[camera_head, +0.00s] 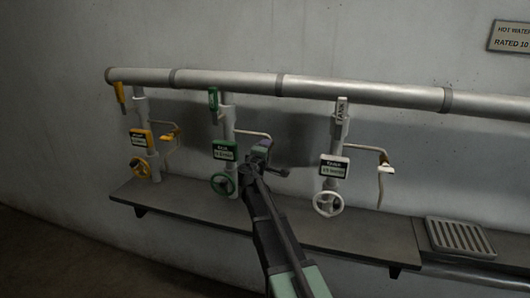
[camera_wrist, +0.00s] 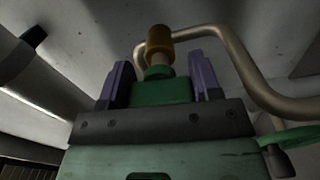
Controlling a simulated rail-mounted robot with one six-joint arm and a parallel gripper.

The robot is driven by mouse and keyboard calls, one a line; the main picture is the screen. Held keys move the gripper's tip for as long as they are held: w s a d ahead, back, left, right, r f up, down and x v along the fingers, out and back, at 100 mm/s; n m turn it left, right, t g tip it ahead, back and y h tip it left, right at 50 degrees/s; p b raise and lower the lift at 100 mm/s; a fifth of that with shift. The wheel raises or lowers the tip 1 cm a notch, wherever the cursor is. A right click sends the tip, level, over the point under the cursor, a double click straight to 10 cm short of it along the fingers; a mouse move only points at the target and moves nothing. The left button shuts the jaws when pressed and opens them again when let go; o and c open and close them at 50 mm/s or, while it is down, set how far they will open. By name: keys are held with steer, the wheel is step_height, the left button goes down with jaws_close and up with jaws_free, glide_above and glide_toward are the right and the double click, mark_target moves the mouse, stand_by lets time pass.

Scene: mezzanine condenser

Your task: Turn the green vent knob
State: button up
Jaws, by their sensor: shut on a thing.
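The green vent knob (camera_wrist: 160,92) is in the middle of the wrist view, below a brass fitting (camera_wrist: 159,40) on a bent metal pipe (camera_wrist: 235,50). My gripper (camera_wrist: 163,78) has its two purple fingers on either side of the knob and is shut on it. In the head view my gripper (camera_head: 262,148) is at the end of the green line's side pipe (camera_head: 250,133), and it hides the knob there. The green handwheel (camera_head: 222,184) and green label box (camera_head: 224,150) are just left of my gripper. How far the knob is turned cannot be told.
A yellow valve line (camera_head: 139,137) stands to the left and a white one (camera_head: 333,165) to the right. A long header pipe (camera_head: 370,93) runs above, a dark shelf (camera_head: 350,238) below. A slotted grate (camera_head: 459,236) is at the right.

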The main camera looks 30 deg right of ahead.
steer(key=o, duration=0.9)
steer(key=shift+s+a, duration=0.1)
steer(key=v, duration=1)
steer(key=shift+s+a, duration=0.25)
steer(key=s+a+f+m+g+y, duration=0.1)
steer(key=s+f+m+g+y, duration=0.2)
steer(key=s+f+m+g, duration=0.75)
steer(key=s+a+f+g+y, duration=0.1)
steer(key=s+a+f+y, duration=0.1)
steer(key=s+a, duration=0.3)
steer(key=s+a+f+n+y, duration=0.1)
steer(key=s+a+f+y, duration=0.1)
steer(key=s+a+y, duration=0.2)
steer(key=s+a+f+n+g+y, duration=0.1)
steer(key=s+a+f+y, duration=0.1)
steer(key=s+a, duration=0.4)
steer(key=shift+s+a+f+g+y, duration=0.2)
steer(key=shift+s+f+g+y, duration=0.15)
steer(key=shift+s+y, duration=0.3)
